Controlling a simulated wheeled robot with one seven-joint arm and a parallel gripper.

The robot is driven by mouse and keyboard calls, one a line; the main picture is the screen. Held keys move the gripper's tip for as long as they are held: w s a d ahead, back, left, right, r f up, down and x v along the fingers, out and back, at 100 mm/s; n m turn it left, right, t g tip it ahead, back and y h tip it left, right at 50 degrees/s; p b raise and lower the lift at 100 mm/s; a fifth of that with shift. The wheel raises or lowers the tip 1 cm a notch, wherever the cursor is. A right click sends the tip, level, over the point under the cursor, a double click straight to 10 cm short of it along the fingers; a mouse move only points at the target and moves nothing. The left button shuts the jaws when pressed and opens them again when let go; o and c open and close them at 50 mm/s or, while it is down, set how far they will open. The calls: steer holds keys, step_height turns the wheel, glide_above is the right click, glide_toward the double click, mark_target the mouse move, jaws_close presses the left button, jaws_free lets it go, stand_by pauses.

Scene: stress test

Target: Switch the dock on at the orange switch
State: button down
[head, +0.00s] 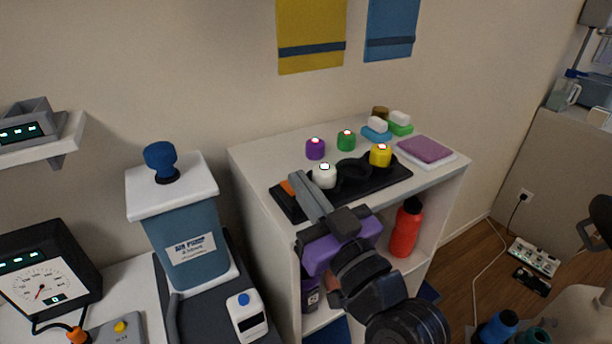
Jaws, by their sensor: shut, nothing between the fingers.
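The black dock (397,181) lies on top of the white shelf unit, with round wells along it. A white round device (324,178) sits in the left part of the dock, with a green-edged light on top. A yellow one (380,157) with a red-edged light sits at the right part; the middle well looks empty. The orange switch (286,187) is at the dock's left end, partly hidden by my gripper. My gripper (297,181) is shut and empty, its fingertips right beside or over the switch; I cannot tell whether they touch.
Purple (315,151) and green (346,143) devices stand behind the dock. Sponges (376,134) and a purple cloth (425,150) lie to the right. A red bottle (405,230) stands on the shelf below. A blue bin (187,240) stands left.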

steer(key=shift+f, duration=0.45)
steer(key=f+b, duration=0.1)
steer(key=b, duration=0.2)
steer(key=shift+f, duration=0.1)
steer(key=shift+b, duration=0.3)
steer(key=shift+r+p, duration=0.6)
steer(key=shift+r, duration=0.05)
steer(key=r+p, duration=0.2)
steer(key=r, duration=0.1)
steer(key=shift+s+d+r+p, duration=0.15)
steer(key=shift+s+r+p, duration=0.05)
steer(key=shift+r+p, duration=0.1)
steer(key=s+d+f+b, duration=0.3)
steer(key=s+d+f, duration=0.1)
steer(key=s, duration=0.3)
steer(key=shift+s+d+f, duration=0.3)
steer(key=shift+d+f, duration=0.1)
steer(key=shift+d, duration=0.15)
